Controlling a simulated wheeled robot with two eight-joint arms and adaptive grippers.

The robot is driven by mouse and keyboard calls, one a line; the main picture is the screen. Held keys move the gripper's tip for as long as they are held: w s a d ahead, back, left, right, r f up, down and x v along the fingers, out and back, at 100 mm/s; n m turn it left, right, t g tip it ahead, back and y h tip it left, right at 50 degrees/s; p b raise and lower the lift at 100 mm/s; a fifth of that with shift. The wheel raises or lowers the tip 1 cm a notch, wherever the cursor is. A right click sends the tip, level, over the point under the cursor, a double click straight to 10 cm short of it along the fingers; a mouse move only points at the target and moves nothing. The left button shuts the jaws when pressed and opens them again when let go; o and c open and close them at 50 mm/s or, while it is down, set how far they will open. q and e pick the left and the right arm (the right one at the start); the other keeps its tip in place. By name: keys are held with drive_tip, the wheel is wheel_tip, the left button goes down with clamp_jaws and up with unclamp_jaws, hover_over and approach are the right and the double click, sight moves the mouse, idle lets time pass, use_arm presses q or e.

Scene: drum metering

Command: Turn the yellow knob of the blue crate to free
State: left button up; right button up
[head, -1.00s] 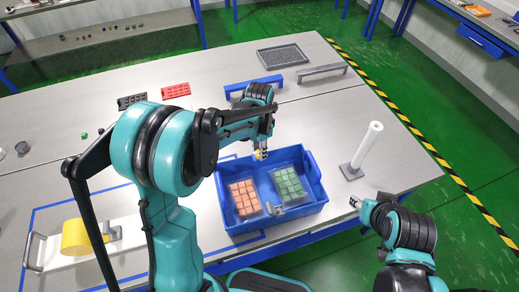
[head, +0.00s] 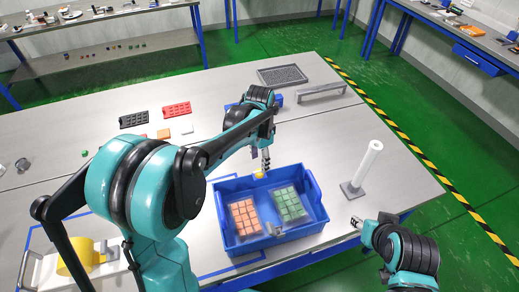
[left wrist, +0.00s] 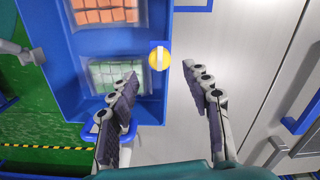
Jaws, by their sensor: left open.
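The blue crate (head: 226,219) stands on the table and holds an orange block pack (head: 243,213) and a green block pack (head: 289,201). Its yellow knob (head: 260,175) is on the far wall in the head view. In the left wrist view the round knob (left wrist: 159,60) bears a pale bar that runs roughly along the crate wall. My left gripper (head: 266,166) is just above and beyond the knob. Its spread fingers (left wrist: 160,80) have the knob ahead between them, without visible contact. My right gripper (head: 358,222) is right of the crate; its jaw state is unclear.
A white post (head: 368,163) on a grey base stands right of the crate. A grey bar stand (head: 322,90) and a dark tray (head: 283,75) are at the back. A yellow roll (head: 75,257) is at the left front. The table right of the crate is mostly clear.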

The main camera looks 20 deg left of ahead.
sight(258, 173)
use_arm(q)
wheel_tip(258, 173, up, 6)
drive_tip(key=shift+r, duration=0.25)
drive_tip(key=shift+s, duration=0.1)
idle(0.4)
drive_tip(key=s+a+f+n+t+b, duration=0.1)
drive_tip(key=s+f+n+t, duration=0.1)
drive_tip(key=s, duration=0.6)
drive_tip(key=s+a+f+n+t+b, duration=0.1)
drive_tip(key=s+f+n+t+b, duration=0.1)
drive_tip(key=s+n+t, duration=0.3)
drive_tip(key=s+n, duration=0.2)
drive_tip(key=s, duration=0.2)
drive_tip(key=shift+a, duration=0.35)
drive_tip(key=shift+c, duration=0.4)
